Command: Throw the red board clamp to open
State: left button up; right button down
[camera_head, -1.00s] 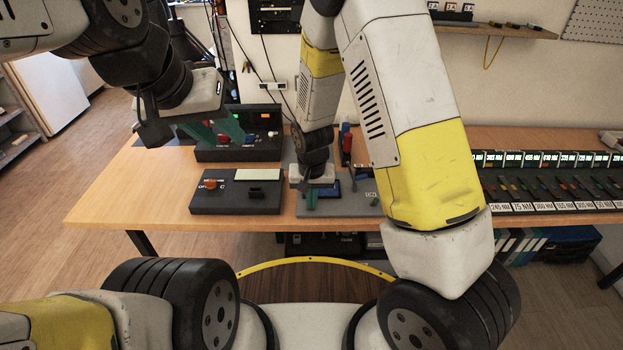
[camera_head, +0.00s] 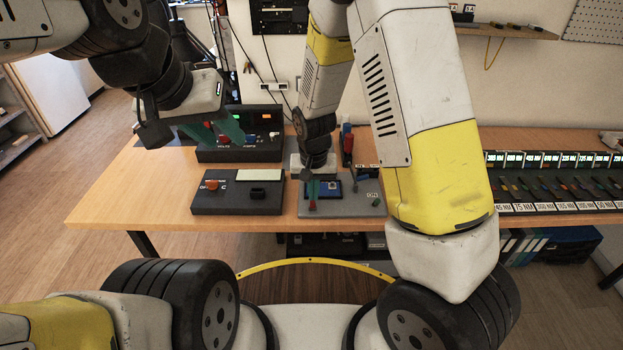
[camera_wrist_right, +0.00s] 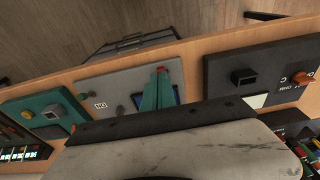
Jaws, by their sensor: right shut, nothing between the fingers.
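The grey board fixture (camera_head: 345,208) lies on the bench with a blue board (camera_head: 333,187) on it. It also shows in the right wrist view (camera_wrist_right: 118,82), where the blue board is partly hidden behind my fingers. My right gripper (camera_head: 312,205) is shut and empty, pointing down over the fixture at the blue board's left side. In the wrist view, a small red part, likely the red clamp (camera_wrist_right: 162,69), shows at the fingertips (camera_wrist_right: 158,76). Contact and the clamp's position cannot be told. My left gripper (camera_head: 212,132) is open and empty above the bench.
A tall red-and-blue item (camera_head: 347,145) stands behind the fixture. A row of labelled units (camera_head: 550,180) fills the right bench.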

jog(key=shift+w+r, duration=0.2)
jog(key=shift+r, duration=0.35)
jog(key=shift+w+r, duration=0.2)
jog(key=shift+r, duration=0.3)
jog(key=s+r, duration=0.5)
jog(key=s, duration=0.3)
jog(key=shift+s+r, duration=0.2)
jog(key=shift+s, duration=0.05)
jog(key=s+d+r+t, duration=0.1)
jog(key=s+d+r, duration=0.2)
jog(key=r, duration=0.4)
jog(key=s+d+r+t+y, duration=0.1)
jog(key=s+d+r+t, duration=0.1)
jog(key=s+d+r, duration=0.2)
jog(key=s+d+r+t+y, duration=0.1)
jog(key=s+d+r, duration=0.2)
jog(key=r, duration=0.8)
jog(key=d, duration=0.2)
jog(key=shift+s+d+n, duration=0.15)
jog(key=shift+d+n, duration=0.15)
